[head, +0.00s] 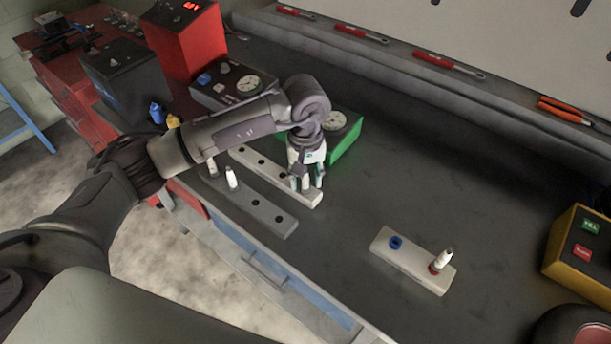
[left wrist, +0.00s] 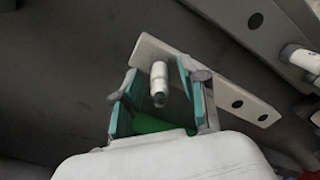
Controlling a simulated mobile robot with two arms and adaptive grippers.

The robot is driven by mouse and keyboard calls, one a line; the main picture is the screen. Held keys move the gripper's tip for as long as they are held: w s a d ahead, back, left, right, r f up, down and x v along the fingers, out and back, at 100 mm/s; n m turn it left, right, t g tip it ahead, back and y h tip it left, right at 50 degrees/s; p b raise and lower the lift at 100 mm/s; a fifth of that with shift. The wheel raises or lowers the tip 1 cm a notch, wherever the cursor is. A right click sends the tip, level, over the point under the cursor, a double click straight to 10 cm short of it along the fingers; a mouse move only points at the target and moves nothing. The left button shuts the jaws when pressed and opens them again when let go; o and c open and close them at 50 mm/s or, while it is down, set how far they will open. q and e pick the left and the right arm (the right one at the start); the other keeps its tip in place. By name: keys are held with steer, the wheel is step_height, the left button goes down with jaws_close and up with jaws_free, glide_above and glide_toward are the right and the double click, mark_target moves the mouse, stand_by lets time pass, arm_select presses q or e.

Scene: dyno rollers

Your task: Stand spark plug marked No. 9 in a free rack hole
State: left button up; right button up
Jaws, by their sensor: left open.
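A white spark plug (left wrist: 159,78) stands at the end of a white rack (head: 272,169) with several empty holes. My left gripper (head: 305,182) is over that end, pointing down. In the left wrist view its teal fingers (left wrist: 160,88) are open, one on each side of the plug. A grey rack (head: 267,212) beside it holds a white plug (head: 232,178) and another (head: 212,166), and has empty holes. No number can be read on any plug. My right gripper is not in view.
A pale block (head: 415,265) at the right holds a blue ring (head: 396,243) and a white plug with a red base (head: 443,260). A green gauge box (head: 346,138) stands close behind my gripper. A yellow button box (head: 585,250) is far right. The bench middle is clear.

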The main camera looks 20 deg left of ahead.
arm_select(q)
steer(key=shift+r+p, duration=0.45)
steer(key=shift+r, duration=0.45)
step_height(320, 180, up, 11)
steer(key=b, duration=0.3)
steer(key=shift+r+b, duration=0.2)
steer(key=shift+b, duration=0.2)
